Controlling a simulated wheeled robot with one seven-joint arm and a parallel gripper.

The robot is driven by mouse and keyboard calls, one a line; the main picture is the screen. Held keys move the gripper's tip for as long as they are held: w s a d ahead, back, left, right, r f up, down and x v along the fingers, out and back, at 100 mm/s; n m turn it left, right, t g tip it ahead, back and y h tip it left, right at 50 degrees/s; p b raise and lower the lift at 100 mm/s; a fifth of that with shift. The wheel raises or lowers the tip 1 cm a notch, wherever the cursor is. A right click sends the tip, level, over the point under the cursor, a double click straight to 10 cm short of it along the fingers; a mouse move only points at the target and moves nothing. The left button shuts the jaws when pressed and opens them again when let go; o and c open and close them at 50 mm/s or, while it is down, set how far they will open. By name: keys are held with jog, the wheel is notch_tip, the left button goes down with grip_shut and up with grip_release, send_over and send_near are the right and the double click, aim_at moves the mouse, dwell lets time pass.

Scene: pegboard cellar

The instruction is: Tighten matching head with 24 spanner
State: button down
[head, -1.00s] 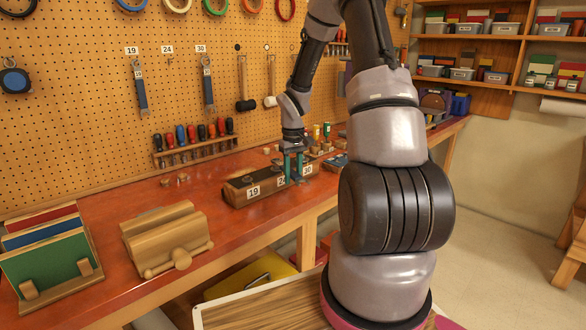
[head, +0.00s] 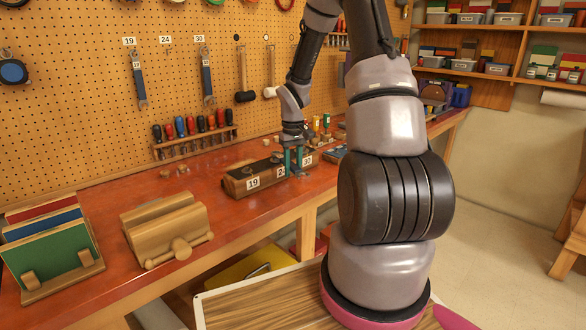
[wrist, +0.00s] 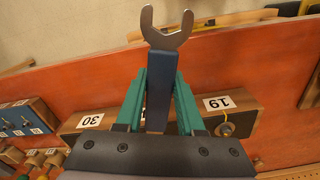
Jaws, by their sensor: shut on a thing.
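A blue-handled spanner (wrist: 158,90) with a steel open-ended jaw is held upright in the wrist view between the teal fingers of my gripper (wrist: 160,95). The block carries labels 19 (head: 253,183), 24 (head: 281,171) and 30 (head: 307,160). A round head (wrist: 227,129) sits by the 19 label in the wrist view. The head at 24 is hidden there behind spanner and gripper. I cannot tell whether the spanner touches the block.
Spanners 19 (head: 138,80) and 30 (head: 206,78) hang on the pegboard; the place under its 24 label (head: 165,39) is empty. A screwdriver rack (head: 195,144) stands behind the block. A wooden holder (head: 165,232) stands left, with clear red bench between.

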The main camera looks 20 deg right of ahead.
jog(key=shift+f, duration=0.9)
dwell(0.5)
jog(key=shift+a+f+m, duration=0.1)
jog(key=shift+a+m, duration=0.9)
jog(key=shift+a, duration=0.25)
jog(key=shift+w+a+m, duration=0.3)
jog(key=shift+a+m, duration=0.6)
jog(key=shift+a, duration=0.1)
jog(key=shift+w+a+m, duration=0.25)
jog(key=shift+a+m, duration=0.65)
jog(key=shift+a, duration=0.05)
jog(key=shift+w+a+m, duration=0.3)
jog(key=shift+a+m, duration=0.25)
jog(key=shift+w+a+m, duration=0.3)
jog(key=shift+a+m, duration=0.2)
jog(key=shift+m, duration=0.05)
jog(key=shift+w+a+m, duration=0.75)
jog(key=shift+a+m, duration=0.1)
jog(key=shift+m, duration=0.25)
jog(key=shift+w+a, duration=0.1)
jog(key=shift+s+d+n, duration=0.4)
jog(key=shift+s+d, duration=0.05)
